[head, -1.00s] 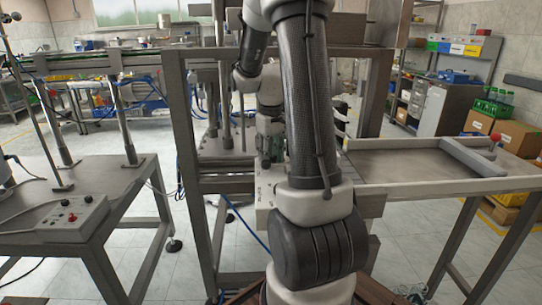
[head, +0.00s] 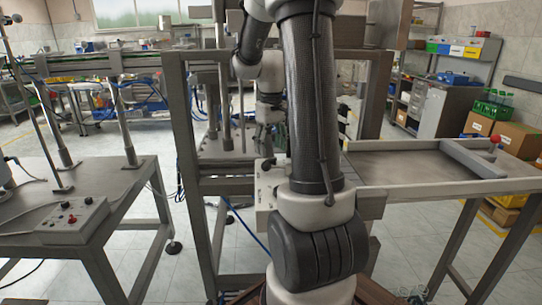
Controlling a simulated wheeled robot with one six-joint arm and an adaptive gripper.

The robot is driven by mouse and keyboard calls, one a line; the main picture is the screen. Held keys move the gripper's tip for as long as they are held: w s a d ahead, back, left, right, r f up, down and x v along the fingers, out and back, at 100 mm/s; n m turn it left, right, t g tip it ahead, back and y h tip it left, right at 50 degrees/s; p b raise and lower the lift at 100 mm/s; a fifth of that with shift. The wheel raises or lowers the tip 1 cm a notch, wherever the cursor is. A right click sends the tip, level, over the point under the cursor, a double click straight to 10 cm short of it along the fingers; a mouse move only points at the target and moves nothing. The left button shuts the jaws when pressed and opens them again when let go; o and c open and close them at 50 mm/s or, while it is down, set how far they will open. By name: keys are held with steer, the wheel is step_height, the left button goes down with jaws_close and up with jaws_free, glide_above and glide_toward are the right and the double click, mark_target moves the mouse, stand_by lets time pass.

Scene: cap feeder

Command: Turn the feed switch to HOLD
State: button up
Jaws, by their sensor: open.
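A pale control box (head: 266,190) is fixed at the front of the machine frame, partly hidden behind my own arm. A small dark knob or lever (head: 268,164) shows at its top edge; it may be the feed switch, but its setting and any HOLD label are too small to read.
Metal machine posts (head: 190,150) stand close on the left of my arm. A shallow metal tray table (head: 400,188) with a grey bar (head: 470,158) lies to the right. A table (head: 90,185) at left holds another box with a red button (head: 72,218). Floor shows between the tables.

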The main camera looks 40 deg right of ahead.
mark_target(271, 159)
step_height(271, 159, up, 8)
stand_by(0.7)
steer(key=s+a+r+n+t, duration=0.1)
steer(key=s+a+t, duration=0.3)
steer(key=s+a, duration=1.1)
steer(key=shift+s+a+r, duration=0.3)
steer(key=shift+s+a, duration=0.05)
steer(key=shift+s, duration=0.65)
